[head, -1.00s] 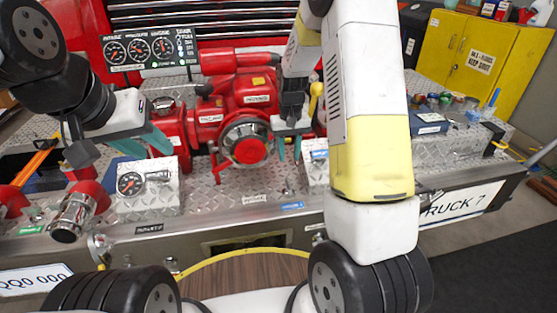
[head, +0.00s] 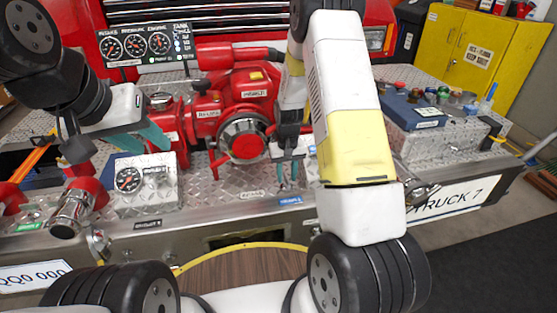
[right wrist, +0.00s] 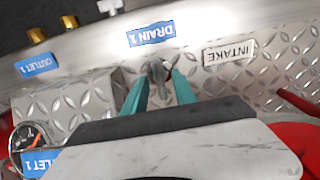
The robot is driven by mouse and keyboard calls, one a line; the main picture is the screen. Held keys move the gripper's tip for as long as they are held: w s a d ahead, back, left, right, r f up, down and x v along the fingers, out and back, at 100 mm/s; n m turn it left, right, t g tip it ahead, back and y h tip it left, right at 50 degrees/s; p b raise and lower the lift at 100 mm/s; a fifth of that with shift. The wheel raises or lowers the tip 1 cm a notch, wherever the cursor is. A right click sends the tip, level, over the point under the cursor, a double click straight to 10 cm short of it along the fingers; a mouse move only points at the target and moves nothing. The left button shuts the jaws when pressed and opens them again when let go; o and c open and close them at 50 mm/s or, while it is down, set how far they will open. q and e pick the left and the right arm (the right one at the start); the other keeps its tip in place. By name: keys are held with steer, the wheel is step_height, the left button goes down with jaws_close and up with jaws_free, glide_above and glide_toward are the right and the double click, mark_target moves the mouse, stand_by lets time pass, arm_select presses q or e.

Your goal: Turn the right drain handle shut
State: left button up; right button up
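A small metal handle (right wrist: 158,72) stands by the blue "DRAIN 1" label (right wrist: 150,34) at the panel's edge in the right wrist view. My right gripper (right wrist: 159,92) is open, with one teal finger on each side of the handle. I cannot tell whether either finger touches it. In the head view my right gripper (head: 288,176) points down just above the blue label (head: 290,201), and the handle is hard to make out there. My left gripper (head: 142,140) is open and empty above the gauge box at the left.
A white "INTAKE" label (right wrist: 229,51) lies beside the drain label. The red pump (head: 235,110) with its round intake cap (head: 245,140) stands behind. A gauge box (head: 147,184) is at left, and a blue box (head: 412,112) with jars at right.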

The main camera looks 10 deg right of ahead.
jaws_close()
steer(key=m, duration=0.4)
steer(key=shift+m, duration=0.3)
steer(key=m, duration=0.4)
steer(key=shift+m, duration=0.3)
steer(key=m, duration=0.4)
steer(key=shift+m, duration=2.4)
